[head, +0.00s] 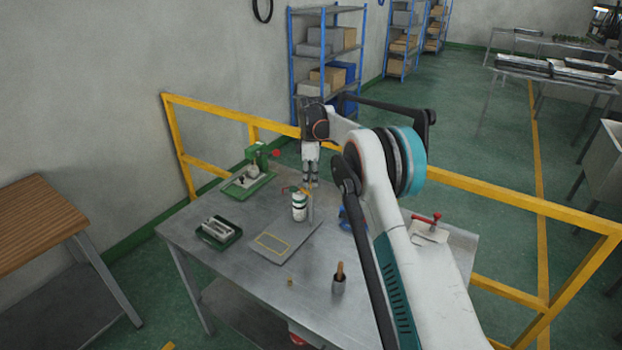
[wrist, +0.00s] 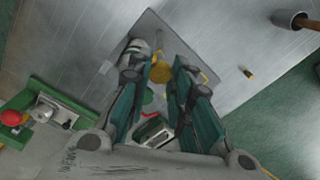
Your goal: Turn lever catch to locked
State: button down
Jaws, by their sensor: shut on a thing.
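My gripper (head: 312,184) points down over the table, just right of and above a white-and-green canister (head: 299,213). The canister also shows beside the left finger in the wrist view (wrist: 133,48). My gripper is shut on a brass-coloured round piece (wrist: 161,70), seen between its fingers in the wrist view. A small orange-red part (head: 288,189) shows next to the fingertips in the head view. I cannot tell which of these parts is the lever catch, or its angle; the fingers hide much of it.
A green press with a red knob (head: 262,160) stands behind left. A dark tray (head: 220,238) lies at the left. A grey plate with a yellow outline (head: 281,256) and a cup (head: 338,285) are in front. A red-handled clamp (head: 430,219) is at the right. Yellow rails (head: 505,205) border the table.

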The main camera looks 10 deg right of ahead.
jog(key=shift+n, duration=1.5)
jog(key=c, duration=1.4)
grip_release()
notch_tip(320, 180, up, 12)
jog(key=shift+r, duration=0.1)
